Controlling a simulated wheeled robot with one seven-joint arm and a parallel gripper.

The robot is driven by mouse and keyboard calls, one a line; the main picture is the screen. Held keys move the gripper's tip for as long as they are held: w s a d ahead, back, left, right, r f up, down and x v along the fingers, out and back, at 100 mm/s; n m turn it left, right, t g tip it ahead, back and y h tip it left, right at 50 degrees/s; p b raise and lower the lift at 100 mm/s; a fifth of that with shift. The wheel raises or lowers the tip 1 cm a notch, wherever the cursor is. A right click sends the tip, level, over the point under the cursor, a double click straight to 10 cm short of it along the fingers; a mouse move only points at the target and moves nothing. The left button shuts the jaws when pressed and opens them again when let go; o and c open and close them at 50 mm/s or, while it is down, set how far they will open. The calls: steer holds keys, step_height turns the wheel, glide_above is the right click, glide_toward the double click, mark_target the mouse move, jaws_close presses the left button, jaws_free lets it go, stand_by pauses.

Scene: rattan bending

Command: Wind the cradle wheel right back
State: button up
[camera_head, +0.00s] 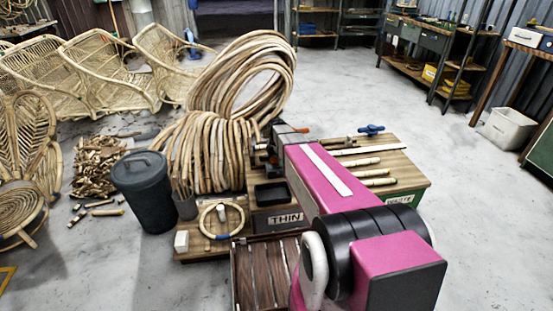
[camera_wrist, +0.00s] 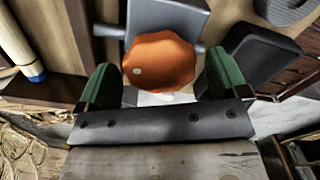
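An orange knob-like wheel (camera_wrist: 158,62) sits on a grey block with a shaft (camera_wrist: 165,18) in the wrist view; I take it to be the cradle wheel. My gripper (camera_wrist: 160,72) has its two green fingers on either side of the wheel. Narrow gaps seem to show between fingers and wheel, so it looks open around it rather than clamped. In the head view only a small orange bit (camera_head: 301,129) shows beside my dark wrist, and my pink arm hides most of the area. How far the wheel is turned cannot be told.
The wooden bench (camera_head: 415,175) carries a blue-handled part (camera_head: 371,129), pale rods (camera_head: 375,172) and a black tray (camera_head: 271,194). Large rattan coils (camera_head: 205,150) stand behind and left. A dark bin (camera_head: 150,190) stands at left.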

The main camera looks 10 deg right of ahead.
mark_target(276, 159)
steer(key=shift+r, duration=0.1)
step_height(276, 159, up, 11)
steer(key=shift+f, duration=0.2)
stand_by(0.4)
